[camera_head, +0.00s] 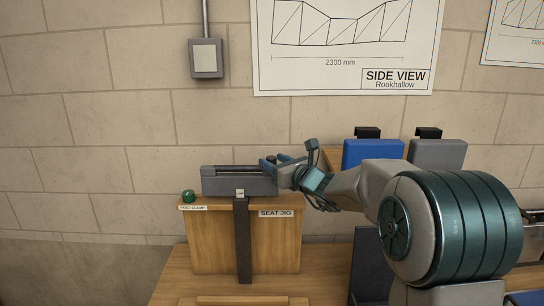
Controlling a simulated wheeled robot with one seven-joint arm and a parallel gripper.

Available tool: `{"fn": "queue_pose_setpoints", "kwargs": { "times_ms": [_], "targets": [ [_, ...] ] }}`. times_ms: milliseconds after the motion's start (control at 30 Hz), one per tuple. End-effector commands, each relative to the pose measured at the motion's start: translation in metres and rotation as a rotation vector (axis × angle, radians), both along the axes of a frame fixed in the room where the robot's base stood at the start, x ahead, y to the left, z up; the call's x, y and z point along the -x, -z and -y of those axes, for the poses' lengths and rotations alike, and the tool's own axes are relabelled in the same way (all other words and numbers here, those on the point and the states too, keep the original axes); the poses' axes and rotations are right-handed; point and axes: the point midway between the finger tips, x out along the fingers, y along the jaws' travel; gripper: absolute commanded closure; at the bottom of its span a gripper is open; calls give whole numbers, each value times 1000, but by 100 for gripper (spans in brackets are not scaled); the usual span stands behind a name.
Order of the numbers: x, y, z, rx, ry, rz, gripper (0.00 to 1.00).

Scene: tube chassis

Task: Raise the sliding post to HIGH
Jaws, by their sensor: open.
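The seat jig is a wooden box (205,250) labelled SEAT JIG. A dark upright strip (243,245), which looks like the sliding post, runs down its front face. A grey block (215,187) with a dark slot along its top sits at the upper edge of the box, and a small pale tag is on its front, too small to read surely. A green knob (188,196) stands left of the block above a POST CLAMP label. My gripper (270,162) is open at the block's right end; its fingertips are small, and contact cannot be told.
The jig stands on a wooden bench (175,285) against a block wall. Blue (372,151) and grey (438,152) padded panels stand at the right, partly behind my arm. A grey wall box (205,58) hangs above. The space left of the jig is clear.

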Motion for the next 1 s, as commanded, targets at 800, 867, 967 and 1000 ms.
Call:
{"fn": "queue_pose_setpoints", "kwargs": {
  "times_ms": [800, 867, 967, 1000],
  "targets": [
    [-15, 0, -11, 1, 0, 1, 100],
    [-15, -4, -11, 1, 0, 2, 100],
    [-15, -18, -11, -1, -1, 4, 100],
    [-15, -26, -12, 0, -2, 5, 100]
  ]
}}
